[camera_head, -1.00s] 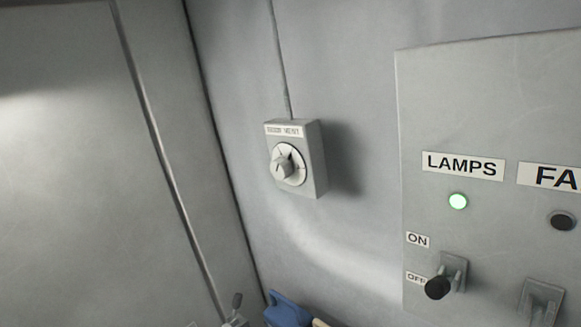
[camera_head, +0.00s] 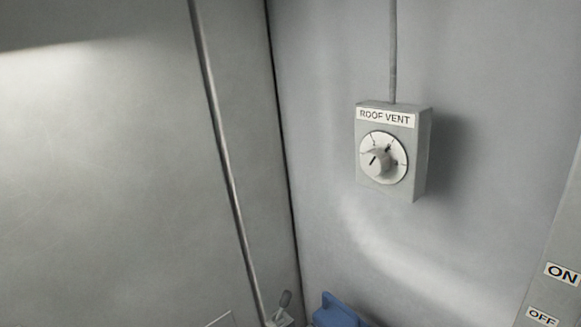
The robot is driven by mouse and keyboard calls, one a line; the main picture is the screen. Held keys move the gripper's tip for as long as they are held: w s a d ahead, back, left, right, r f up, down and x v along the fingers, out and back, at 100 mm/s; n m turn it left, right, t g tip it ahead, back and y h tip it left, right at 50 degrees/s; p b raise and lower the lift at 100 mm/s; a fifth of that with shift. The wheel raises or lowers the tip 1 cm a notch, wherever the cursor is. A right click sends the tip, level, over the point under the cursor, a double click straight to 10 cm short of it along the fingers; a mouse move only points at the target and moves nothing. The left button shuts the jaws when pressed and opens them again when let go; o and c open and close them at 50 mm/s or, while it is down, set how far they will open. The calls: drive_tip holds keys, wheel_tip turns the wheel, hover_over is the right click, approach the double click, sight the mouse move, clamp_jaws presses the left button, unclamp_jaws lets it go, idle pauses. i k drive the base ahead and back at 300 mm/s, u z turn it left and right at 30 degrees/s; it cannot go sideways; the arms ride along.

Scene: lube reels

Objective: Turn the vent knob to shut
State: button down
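The vent knob (camera_head: 377,163) is a small grey knob with a dark pointer mark on a round white dial (camera_head: 398,169). Tick marks ring the dial; their labels are too small to read. The dial sits on the front of a grey box (camera_head: 424,150) fixed to the wall, right of centre. A label on the box reads ROOF VENT (camera_head: 385,118). My gripper is not in view, so its distance from the knob and whether it is open cannot be told.
A conduit (camera_head: 393,50) runs up from the box. A thin pipe (camera_head: 222,150) runs down the left wall near the corner. A switch panel (camera_head: 562,240) with ON and OFF labels is cut off at right. A blue object (camera_head: 338,312) and a small lever (camera_head: 285,299) show at the bottom. The wall around the box is clear.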

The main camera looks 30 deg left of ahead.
sight(375, 162)
drive_tip(key=u, duration=0.3)
drive_tip(key=k, duration=1.25)
drive_tip(key=u, duration=0.6)
drive_tip(key=i, duration=2.15)
drive_tip(key=z, duration=0.5)
